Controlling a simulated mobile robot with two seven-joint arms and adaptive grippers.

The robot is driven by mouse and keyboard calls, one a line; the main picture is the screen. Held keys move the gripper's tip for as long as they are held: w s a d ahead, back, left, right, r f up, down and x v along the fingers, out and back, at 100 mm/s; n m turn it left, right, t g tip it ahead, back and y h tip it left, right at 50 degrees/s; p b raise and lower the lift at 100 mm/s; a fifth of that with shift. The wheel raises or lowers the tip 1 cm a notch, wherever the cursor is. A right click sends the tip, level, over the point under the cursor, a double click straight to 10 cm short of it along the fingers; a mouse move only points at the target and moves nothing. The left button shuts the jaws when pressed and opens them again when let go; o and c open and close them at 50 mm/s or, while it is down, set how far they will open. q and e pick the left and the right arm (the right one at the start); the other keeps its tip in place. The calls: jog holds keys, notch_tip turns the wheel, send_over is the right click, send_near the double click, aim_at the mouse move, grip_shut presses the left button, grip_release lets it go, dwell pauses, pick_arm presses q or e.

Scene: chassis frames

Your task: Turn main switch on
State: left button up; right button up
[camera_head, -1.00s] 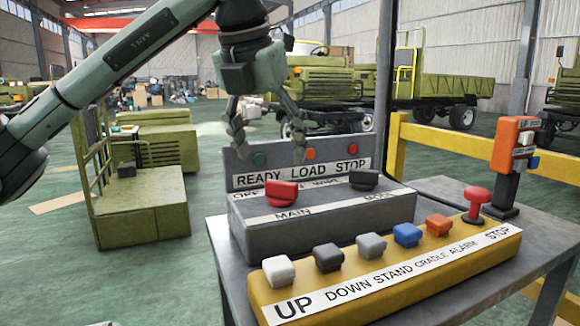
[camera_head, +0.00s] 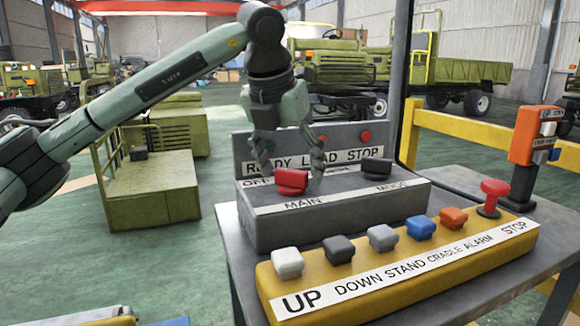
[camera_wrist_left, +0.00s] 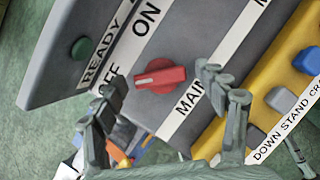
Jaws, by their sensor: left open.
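The red main switch knob (camera_head: 291,181) sits on the sloped top of the grey control box (camera_head: 330,215), above the "MAIN" label. The wrist view shows the red knob (camera_wrist_left: 160,76) between "ON" and "MAIN" labels, with "OFF" partly hidden by a finger. My left gripper (camera_head: 292,172) is open over the box, its fingers on either side of the knob. In the wrist view the open fingertips (camera_wrist_left: 162,80) flank the knob with gaps on both sides. I cannot tell the exact height of the fingertips above the box. My right gripper is not seen.
A dark "MODE" knob (camera_head: 376,168) sits right of the red one. The yellow panel (camera_head: 400,265) in front carries several coloured buttons and a red stop button (camera_head: 494,190). An orange switch post (camera_head: 534,145) and a yellow rail (camera_head: 470,131) stand at right.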

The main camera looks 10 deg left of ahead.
pick_arm(q)
jog(key=c, duration=1.1)
jog(key=shift+m, duration=0.4)
jog(key=shift+c, duration=0.2)
jog(key=shift+m+h, duration=0.3)
jog(key=shift+a+m+g+h, duration=0.15)
jog(key=shift+m+g+h, duration=0.2)
jog(key=shift+m, duration=0.85)
jog(key=shift+m+h, duration=0.25)
jog(key=shift+m, duration=0.15)
jog(key=shift+w+m, duration=0.1)
jog(key=shift+m, duration=0.4)
jog(key=shift+r+m+g+h, duration=0.1)
jog(key=shift+m+g+h, duration=0.35)
jog(key=shift+m, duration=1.35)
jog(key=m+g+h, duration=0.1)
jog(key=m, duration=0.1)
jog(key=shift+w+m+g, duration=0.1)
jog(key=shift+m+g, duration=0.2)
jog(key=m+g, duration=0.1)
jog(key=m, duration=0.3)
jog(key=shift+w+a+m+g, duration=0.1)
jog(key=shift+w+m+g, duration=0.05)
jog(key=shift+m+g, duration=0.25)
jog(key=shift+m, duration=0.6)
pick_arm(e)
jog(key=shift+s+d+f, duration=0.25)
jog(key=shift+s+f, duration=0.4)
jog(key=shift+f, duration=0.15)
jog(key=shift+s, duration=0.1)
